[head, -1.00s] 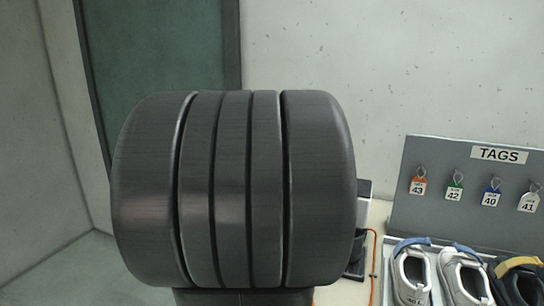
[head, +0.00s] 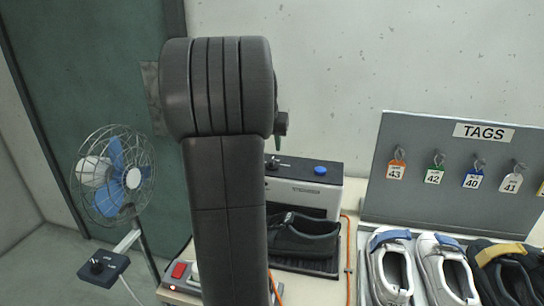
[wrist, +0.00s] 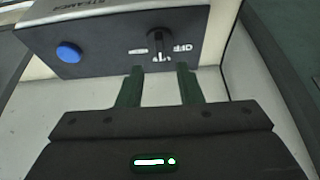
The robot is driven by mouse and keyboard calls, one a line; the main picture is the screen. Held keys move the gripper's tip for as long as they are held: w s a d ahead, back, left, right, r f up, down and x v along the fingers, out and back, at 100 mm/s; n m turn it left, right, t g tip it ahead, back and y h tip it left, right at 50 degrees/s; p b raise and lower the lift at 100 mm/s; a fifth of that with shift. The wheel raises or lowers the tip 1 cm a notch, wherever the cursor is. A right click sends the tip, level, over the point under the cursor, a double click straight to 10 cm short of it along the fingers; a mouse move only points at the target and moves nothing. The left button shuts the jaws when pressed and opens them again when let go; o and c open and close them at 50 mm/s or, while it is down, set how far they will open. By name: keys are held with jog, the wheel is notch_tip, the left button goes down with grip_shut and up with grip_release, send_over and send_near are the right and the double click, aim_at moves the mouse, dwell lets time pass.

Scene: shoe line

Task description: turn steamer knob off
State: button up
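The steamer (head: 322,203) is a grey box with a dark top by the back wall. It has a blue button (head: 321,170) and a small black knob (head: 273,163), partly hidden by my arm. In the wrist view the steamer panel (wrist: 110,35) appears upside down, with the blue button (wrist: 69,52) at left and the black knob (wrist: 157,42) near an OFF mark at right. My gripper (wrist: 159,70) is open and empty. Its two fingers are apart, just short of the knob and roughly either side of it. I cannot tell the knob's exact setting.
A dark shoe (head: 303,235) sits before the steamer. An orange cable (head: 349,260) runs beside it. A red switch (head: 180,270) lies left of my arm. A fan (head: 115,175) with a control box (head: 103,265) stands left. The tag board (head: 455,190) and several shoes are right.

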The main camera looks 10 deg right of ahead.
jog(key=x, duration=0.6)
jog(key=shift+w+d+f, duration=0.1)
jog(key=shift+w+f, duration=0.05)
jog(key=shift+f, duration=0.15)
grip_shut()
